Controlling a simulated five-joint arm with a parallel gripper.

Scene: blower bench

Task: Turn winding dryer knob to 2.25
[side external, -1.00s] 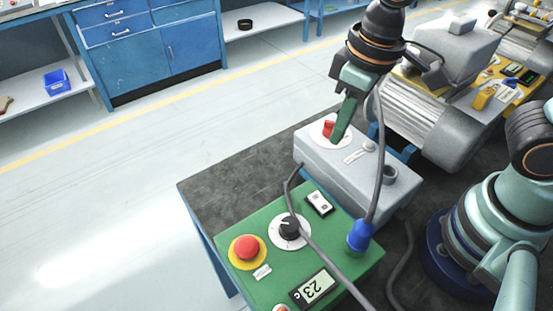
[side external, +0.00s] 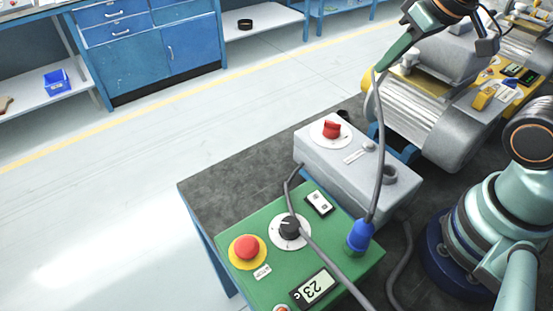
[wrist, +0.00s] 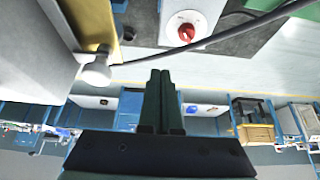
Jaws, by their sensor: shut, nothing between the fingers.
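A red knob (side external: 332,129) sits on a white round dial on top of the grey box (side external: 345,172). The wrist view also shows the red knob (wrist: 186,32) near the top. A black knob (side external: 290,228) sits on a white dial on the green panel (side external: 325,235). No label that I can read says which knob is the winding dryer's, and the dial marks are too small to read. My gripper (side external: 379,69) is raised behind and to the right of the grey box, apart from both knobs. Its green fingers (wrist: 160,74) are shut and empty in the wrist view.
A grey cable runs from a blue plug (side external: 359,236) past the grey box. A ribbed grey motor (side external: 412,110) stands behind. Open floor lies left.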

